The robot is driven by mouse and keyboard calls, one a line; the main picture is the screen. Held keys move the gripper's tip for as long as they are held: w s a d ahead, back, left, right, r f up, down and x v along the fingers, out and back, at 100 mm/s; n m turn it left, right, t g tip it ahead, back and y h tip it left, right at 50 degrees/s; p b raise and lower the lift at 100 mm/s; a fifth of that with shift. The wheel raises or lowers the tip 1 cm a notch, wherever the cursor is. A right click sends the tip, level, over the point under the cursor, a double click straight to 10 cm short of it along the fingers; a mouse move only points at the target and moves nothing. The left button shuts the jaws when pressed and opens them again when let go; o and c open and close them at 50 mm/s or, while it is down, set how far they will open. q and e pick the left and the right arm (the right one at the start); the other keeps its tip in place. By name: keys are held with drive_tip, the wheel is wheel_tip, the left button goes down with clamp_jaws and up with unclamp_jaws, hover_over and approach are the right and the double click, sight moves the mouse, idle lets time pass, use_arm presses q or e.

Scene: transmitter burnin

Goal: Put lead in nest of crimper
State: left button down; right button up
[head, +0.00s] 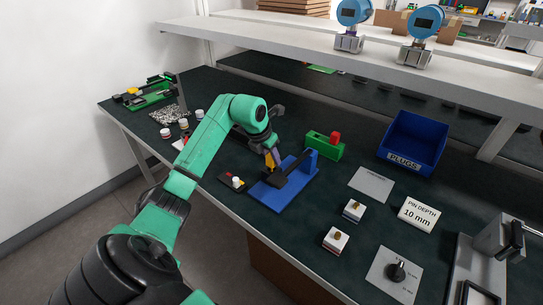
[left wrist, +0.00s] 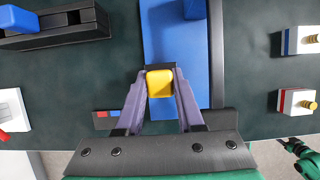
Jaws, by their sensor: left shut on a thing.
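My left gripper (head: 271,163) is shut on a yellow block-like piece, which I take to be the lead (left wrist: 159,83). In the left wrist view the piece sits between the two purple-grey fingertips (left wrist: 160,88). The crimper (head: 270,200) has a blue base plate, a blue upright post and a black lever arm. The gripper is at the crimper's far left side, over or close to its base. The blue base (left wrist: 170,40) lies behind the fingertips in the left wrist view. The nest is hidden or too small to tell, and contact is unclear.
White blocks with brass pins (head: 336,240) stand to the right. A blue PLUGS bin (head: 413,142) is at back right.

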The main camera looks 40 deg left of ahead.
use_arm(q)
drive_tip(key=c, duration=0.5)
unclamp_jaws()
drive_tip(key=shift+c, duration=0.2)
drive_tip(key=shift+r+p, duration=0.55)
drive_tip(key=shift+r, duration=0.2)
drive_tip(key=b+v, duration=0.1)
drive_tip(key=v, duration=1)
drive_tip(key=shift+s+r, duration=0.15)
drive_tip(key=shift+r, duration=0.25)
